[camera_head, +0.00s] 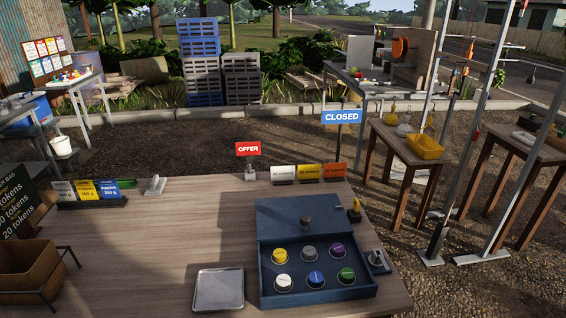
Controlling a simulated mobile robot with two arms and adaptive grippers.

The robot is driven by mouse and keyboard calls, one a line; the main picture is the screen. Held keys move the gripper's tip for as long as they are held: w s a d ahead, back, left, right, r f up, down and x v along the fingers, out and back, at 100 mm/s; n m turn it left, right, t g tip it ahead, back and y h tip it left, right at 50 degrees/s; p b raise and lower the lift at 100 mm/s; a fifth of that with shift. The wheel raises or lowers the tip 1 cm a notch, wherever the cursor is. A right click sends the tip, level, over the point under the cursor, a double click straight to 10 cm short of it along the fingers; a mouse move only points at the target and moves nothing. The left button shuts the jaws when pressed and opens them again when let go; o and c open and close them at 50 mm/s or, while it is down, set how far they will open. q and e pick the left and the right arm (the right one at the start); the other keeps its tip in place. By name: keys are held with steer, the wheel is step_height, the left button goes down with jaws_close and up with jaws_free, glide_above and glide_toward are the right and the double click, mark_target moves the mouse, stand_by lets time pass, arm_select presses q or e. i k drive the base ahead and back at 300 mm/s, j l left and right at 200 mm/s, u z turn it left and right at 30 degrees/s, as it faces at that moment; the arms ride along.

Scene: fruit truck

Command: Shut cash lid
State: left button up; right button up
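The dark blue cash box (318,297) sits on the wooden counter near its right front corner. Its front part is uncovered and shows several round tokens in different colours, such as a yellow one (280,256) and a green one (346,275). The blue lid (280,213), with a dark round knob (306,220), is at the back of the box, behind the tokens. I cannot tell whether it is hinged or slides. Neither of my grippers is in view.
A metal tray (219,290) lies left of the box on the counter (170,240). Price signs (309,173) line the back edge. The counter's middle is clear.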

mark_target(284, 218)
steer(key=i+l+u, duration=0.1)
steer(key=l, duration=0.3)
steer(key=i+l+u, duration=0.1)
steer(key=i+l, duration=0.15)
steer(key=i+l+u, duration=0.15)
steer(key=l, duration=0.35)
steer(key=i+l+u, duration=0.1)
steer(key=l, duration=0.35)
